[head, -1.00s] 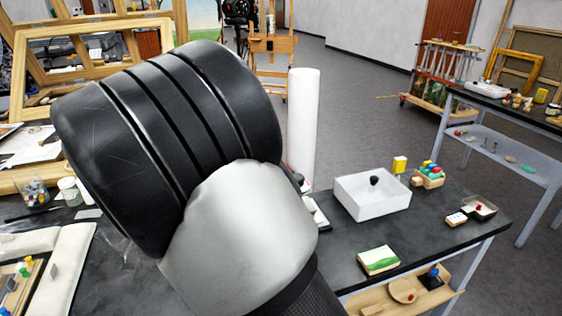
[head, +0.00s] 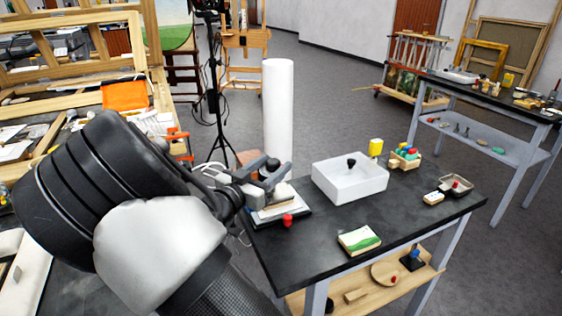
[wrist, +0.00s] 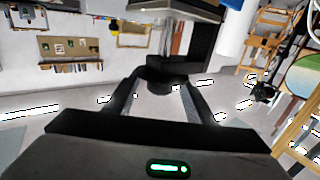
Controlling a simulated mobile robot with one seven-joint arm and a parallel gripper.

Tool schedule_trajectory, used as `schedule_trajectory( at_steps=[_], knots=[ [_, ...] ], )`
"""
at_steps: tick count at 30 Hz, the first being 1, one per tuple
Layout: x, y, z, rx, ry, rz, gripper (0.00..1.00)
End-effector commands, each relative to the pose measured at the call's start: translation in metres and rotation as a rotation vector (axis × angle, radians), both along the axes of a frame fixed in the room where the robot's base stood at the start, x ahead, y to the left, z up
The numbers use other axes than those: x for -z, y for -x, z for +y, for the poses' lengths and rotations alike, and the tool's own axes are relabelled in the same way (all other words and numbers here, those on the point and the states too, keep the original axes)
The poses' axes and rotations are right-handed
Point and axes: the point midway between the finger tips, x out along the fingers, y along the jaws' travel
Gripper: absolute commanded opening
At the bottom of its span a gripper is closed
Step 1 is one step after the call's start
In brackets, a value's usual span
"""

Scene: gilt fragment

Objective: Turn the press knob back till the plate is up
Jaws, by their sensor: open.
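The press (head: 298,222) stands at the left end of the dark table, with a flat base and a pale, layered stack on it. My gripper (head: 268,176) is directly over it, coming in from the left, and hides most of its upper part. In the wrist view my gripper (wrist: 165,92) has its two fingers apart. A dark round piece, seemingly the press knob (wrist: 168,70), shows at the fingertips, between or just beyond them. I cannot tell whether the fingers touch it. The plate's height is hard to tell behind my gripper.
A small red object (head: 288,220) is at the press's front edge. A white box (head: 345,188) with a black knob is to the right, and a green-and-white block (head: 359,240) in front. A tall white roll (head: 278,110) rises behind. The table (head: 300,262) is clear near its front.

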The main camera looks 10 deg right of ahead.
Motion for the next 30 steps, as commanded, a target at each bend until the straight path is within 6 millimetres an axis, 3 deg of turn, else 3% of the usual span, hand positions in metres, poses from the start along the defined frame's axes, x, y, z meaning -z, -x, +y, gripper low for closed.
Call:
schedule_trajectory(
  at_steps=[3,9,20,27,30],
  knots=[
    [0.002,-0.015,-0.016,0.002,0.001,0.000,0.50],
    [0.001,-0.030,-0.030,-0.001,0.001,0.001,0.50],
    [0.000,-0.033,-0.033,-0.001,0.000,0.001,0.50],
    [0.000,-0.033,-0.033,-0.001,0.000,0.001,0.09],
    [0.000,-0.033,-0.033,-0.002,0.000,0.001,0.08]
  ],
)
